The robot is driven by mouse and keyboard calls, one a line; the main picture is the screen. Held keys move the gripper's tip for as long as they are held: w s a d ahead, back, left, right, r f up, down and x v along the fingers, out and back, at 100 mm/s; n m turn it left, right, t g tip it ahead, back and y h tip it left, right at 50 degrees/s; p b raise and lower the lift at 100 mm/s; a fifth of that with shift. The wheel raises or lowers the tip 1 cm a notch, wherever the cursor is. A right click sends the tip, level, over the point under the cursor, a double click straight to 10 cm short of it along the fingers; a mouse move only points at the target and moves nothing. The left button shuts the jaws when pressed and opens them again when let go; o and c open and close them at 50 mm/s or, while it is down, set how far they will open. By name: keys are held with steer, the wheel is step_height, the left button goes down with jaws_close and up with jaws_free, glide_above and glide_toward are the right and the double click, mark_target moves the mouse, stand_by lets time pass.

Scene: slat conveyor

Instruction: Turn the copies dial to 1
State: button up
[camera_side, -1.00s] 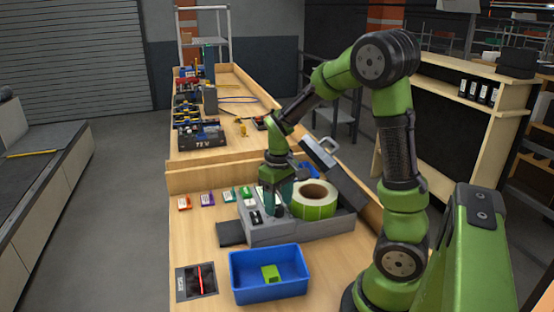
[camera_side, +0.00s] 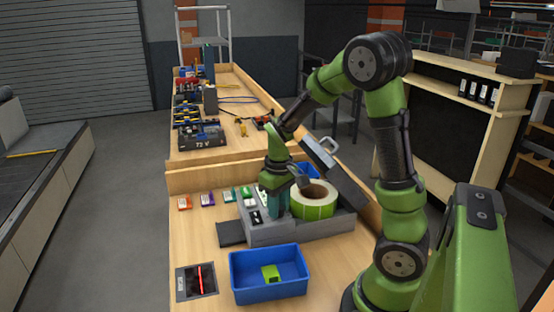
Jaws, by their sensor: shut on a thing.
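A grey label printer (camera_side: 300,233) stands on the wooden bench with its lid open and a roll of green labels (camera_side: 317,207) inside. Its front panel (camera_side: 253,217) carries small dark and white controls. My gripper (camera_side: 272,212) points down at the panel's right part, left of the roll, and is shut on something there. The copies dial is hidden behind the fingers, so I cannot read its setting.
A blue bin (camera_side: 250,287) with a green block (camera_side: 271,273) stands in front of the printer. A dark tray (camera_side: 196,282) with a red item is left of it. Several small coloured cartridges (camera_side: 208,200) lie behind. The printer's raised lid (camera_side: 346,182) is close on the right.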

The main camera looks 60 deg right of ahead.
steer(key=shift+m, duration=0.3)
steer(key=m, duration=0.3)
steer(key=shift+m, duration=2.1)
steer(key=o, duration=1.1)
steer(key=shift+c, duration=0.2)
step_height(320, 180, up, 17)
